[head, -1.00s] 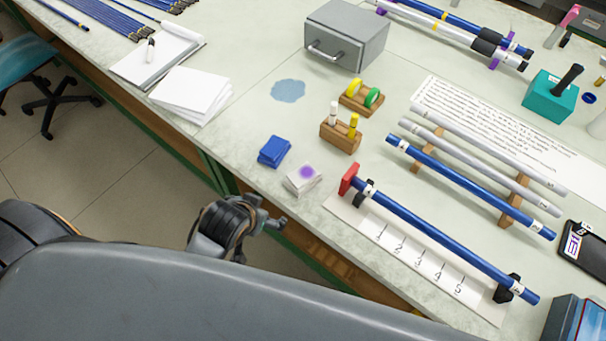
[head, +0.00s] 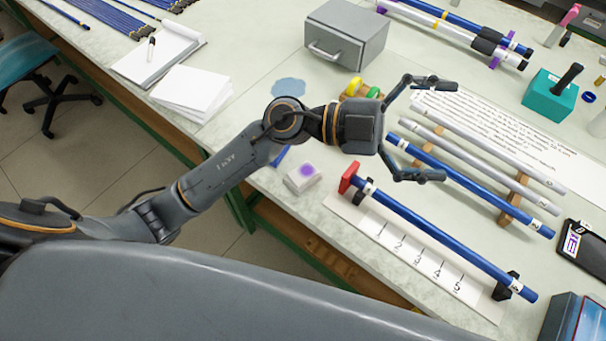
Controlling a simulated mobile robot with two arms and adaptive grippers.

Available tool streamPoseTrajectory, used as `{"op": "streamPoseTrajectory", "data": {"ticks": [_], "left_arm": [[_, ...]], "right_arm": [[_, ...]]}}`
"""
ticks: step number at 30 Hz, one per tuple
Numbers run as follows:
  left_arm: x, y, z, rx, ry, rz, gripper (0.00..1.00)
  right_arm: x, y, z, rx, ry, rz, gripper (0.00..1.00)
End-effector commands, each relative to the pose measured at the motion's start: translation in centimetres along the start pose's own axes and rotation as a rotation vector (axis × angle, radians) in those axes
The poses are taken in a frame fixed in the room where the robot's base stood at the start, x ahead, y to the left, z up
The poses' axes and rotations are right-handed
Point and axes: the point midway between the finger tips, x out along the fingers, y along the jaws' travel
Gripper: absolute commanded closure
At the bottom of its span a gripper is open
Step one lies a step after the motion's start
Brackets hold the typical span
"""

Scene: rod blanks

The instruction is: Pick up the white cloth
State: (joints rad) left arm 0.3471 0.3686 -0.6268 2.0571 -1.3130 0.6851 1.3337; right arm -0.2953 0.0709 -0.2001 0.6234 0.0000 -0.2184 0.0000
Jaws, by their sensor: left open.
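The white cloth (head: 304,177) is a small folded pad with a purple stain on top. It lies on the bench near its front edge, left of the red stop of the rod fixture. My left gripper (head: 446,130) is open and empty, its fingers spread wide over the rods, up and to the right of the cloth. My left forearm passes just above the cloth in the picture and leaves it uncovered. My right gripper is not in view.
A blue cloth (head: 281,155) beside the white one is mostly hidden by my arm. A blue rod (head: 440,234) lies on the numbered fixture (head: 372,236). More rods rest on wooden supports. A grey drawer box (head: 347,35) stands behind.

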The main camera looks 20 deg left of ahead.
Motion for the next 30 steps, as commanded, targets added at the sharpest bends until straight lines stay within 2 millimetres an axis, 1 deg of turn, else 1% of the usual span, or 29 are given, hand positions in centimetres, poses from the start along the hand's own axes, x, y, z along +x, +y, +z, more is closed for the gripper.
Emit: {"op": "streamPoseTrajectory", "data": {"ticks": [1, 2, 3, 5, 6, 7, 8, 9, 11, 12, 15, 16, 18, 21, 23, 30], "left_arm": [[0.1, 2.4, 1.0, 0.019, -0.041, 0.175, 0.0], [-0.2, 3.9, 1.8, 0.022, -0.078, 0.277, 0.0], [-1.0, 5.7, 3.1, 0.02, -0.141, 0.411, 0.0], [-3.1, 7.8, 5.4, 0.012, -0.266, 0.598, 0.0], [-4.9, 8.7, 7.1, 0.003, -0.367, 0.709, 0.0], [-6.5, 9.1, 8.3, -0.007, -0.449, 0.784, 0.0], [-8.1, 9.3, 9.4, -0.016, -0.536, 0.851, 0.0], [-10.4, 9.2, 10.8, -0.03, -0.653, 0.927, 0.0], [-13.7, 8.6, 12.3, -0.054, -0.828, 1.011, 0.0], [-15.7, 7.8, 13.1, -0.068, -0.936, 1.05, 0.0], [-19.8, 6.1, 14.0, -0.102, -1.163, 1.105, 0.0], [-20.7, 5.7, 14.1, -0.111, -1.214, 1.114, 0.0], [-22.2, 4.8, 14.2, -0.125, -1.304, 1.124, 0.0], [-23.4, 4.7, 14.6, -0.14, -1.366, 1.129, 0.0], [-23.8, 5.3, 15.1, -0.144, -1.375, 1.132, 0.0], [-24.7, 8.6, 18.3, -0.143, -1.371, 1.133, 0.0]], "right_arm": [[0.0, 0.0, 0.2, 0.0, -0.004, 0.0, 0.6], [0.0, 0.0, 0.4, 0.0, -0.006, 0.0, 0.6], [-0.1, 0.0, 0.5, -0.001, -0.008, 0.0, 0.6], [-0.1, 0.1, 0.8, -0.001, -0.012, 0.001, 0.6], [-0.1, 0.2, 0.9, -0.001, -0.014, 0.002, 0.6], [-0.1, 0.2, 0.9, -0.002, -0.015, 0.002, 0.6], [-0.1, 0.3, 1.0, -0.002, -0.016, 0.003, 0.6], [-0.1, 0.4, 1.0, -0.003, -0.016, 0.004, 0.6], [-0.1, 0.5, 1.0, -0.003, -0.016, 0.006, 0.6], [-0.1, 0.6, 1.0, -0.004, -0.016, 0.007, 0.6], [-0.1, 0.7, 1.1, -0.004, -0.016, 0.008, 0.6], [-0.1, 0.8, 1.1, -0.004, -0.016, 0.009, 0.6], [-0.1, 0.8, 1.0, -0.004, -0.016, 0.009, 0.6], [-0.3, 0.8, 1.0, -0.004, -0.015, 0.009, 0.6], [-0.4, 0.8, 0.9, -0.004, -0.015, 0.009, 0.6], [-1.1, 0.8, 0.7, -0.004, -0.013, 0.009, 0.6]]}}
